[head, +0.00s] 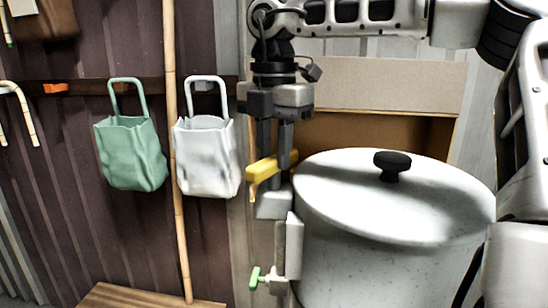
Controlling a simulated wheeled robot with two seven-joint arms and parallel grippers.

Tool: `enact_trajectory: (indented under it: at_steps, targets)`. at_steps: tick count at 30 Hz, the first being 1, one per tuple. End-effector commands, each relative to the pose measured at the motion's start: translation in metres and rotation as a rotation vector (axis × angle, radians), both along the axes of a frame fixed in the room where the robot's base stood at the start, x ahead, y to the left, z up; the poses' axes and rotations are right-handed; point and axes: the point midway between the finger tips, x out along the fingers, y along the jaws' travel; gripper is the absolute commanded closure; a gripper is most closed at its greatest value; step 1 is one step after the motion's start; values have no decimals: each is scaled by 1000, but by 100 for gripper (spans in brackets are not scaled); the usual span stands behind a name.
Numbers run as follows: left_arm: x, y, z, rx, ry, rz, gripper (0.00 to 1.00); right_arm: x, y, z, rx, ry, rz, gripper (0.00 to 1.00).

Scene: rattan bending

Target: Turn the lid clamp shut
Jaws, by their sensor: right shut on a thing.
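My right gripper (274,157) points down at the left edge of the pot and is shut on the yellow handle (262,170) of the lid clamp. The clamp's grey block (273,204) sits below the handle, against the pot's rim. The fingers hide part of the handle, so I cannot tell how far it is turned. The speckled white lid (395,205) with a black knob (392,165) lies on the large pot (385,275). My left gripper is not in view.
A tap with a green handle (256,278) sticks out low on the pot's left side. A bamboo pole (172,120) stands by the wall, with a green bag (131,152) and a white bag (207,158) hanging beside it. A cardboard-coloured box (375,90) stands behind the pot.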

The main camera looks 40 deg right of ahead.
Motion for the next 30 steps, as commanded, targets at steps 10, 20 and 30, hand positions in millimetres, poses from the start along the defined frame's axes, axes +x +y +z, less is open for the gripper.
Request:
enact_trajectory:
  at_steps: [10,20,30]
  targets:
    - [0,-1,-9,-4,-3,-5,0,0,0,0,-3,-4,-331,99]
    - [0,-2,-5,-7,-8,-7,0,0,0,1,0,-2,-641,99]
    - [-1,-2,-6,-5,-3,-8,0,0,0,1,0,-2,-916,99]
